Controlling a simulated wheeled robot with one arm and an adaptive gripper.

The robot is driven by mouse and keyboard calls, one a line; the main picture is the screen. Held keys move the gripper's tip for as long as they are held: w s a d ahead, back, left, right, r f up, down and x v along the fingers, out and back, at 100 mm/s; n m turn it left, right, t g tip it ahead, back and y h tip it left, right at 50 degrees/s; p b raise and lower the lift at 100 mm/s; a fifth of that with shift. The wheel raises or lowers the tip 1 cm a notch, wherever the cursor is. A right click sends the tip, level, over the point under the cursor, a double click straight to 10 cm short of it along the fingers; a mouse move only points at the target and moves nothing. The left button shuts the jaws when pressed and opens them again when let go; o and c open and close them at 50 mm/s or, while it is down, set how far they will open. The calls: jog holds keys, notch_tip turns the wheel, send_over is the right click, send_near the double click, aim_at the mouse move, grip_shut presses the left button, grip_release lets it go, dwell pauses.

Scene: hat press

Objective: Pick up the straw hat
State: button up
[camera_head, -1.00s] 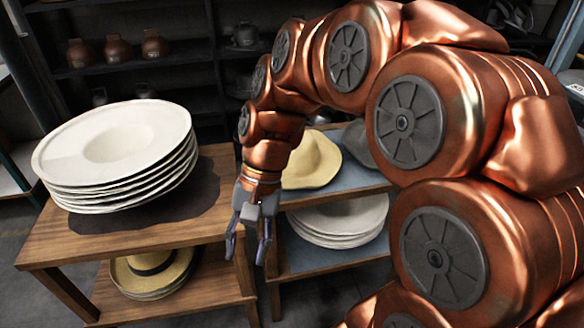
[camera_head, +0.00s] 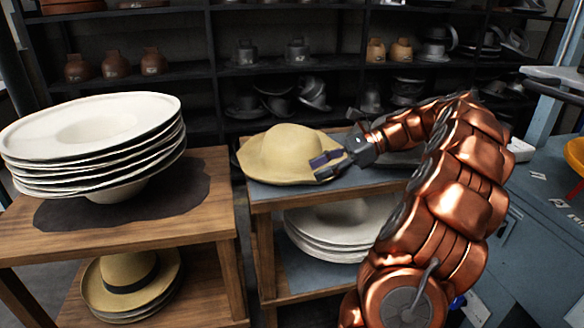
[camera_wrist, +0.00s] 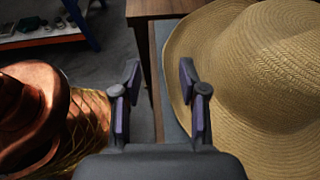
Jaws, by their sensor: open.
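The straw hat (camera_head: 285,150) is tan with a rounded crown and a wavy brim. It lies crown up on the blue-grey top of a wooden stand (camera_head: 262,193). My gripper (camera_head: 318,168) is at the right side of its brim in the head view. In the wrist view the hat (camera_wrist: 265,60) fills the right side. There my gripper (camera_wrist: 158,100) is open, with the brim edge near its right finger and nothing between the fingers. I cannot tell whether that finger touches the brim.
A stack of white hats (camera_head: 95,135) stands on a wooden table (camera_head: 215,190) at left. A straw hat with a dark band (camera_head: 130,280) is on its lower shelf. White hats (camera_head: 340,225) lie below the stand's top. Shelves (camera_head: 190,75) line the back.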

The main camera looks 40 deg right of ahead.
aim_at(303, 182)
jog(key=shift+s+d+f+m+t, duration=0.15)
jog(key=shift+d+f+m, duration=0.1)
jog(key=shift+d, duration=0.4)
jog(key=shift+s+d+f+m+t, duration=0.15)
jog(key=shift+d+f, duration=0.1)
jog(key=shift+d, duration=0.35)
jog(key=shift+b+x, duration=1.45)
jog(key=shift+x, duration=2.1)
jog(key=shift+w+a+f, duration=0.1)
jog(key=shift+a+f, duration=0.15)
jog(key=shift+c, duration=0.3)
grip_shut()
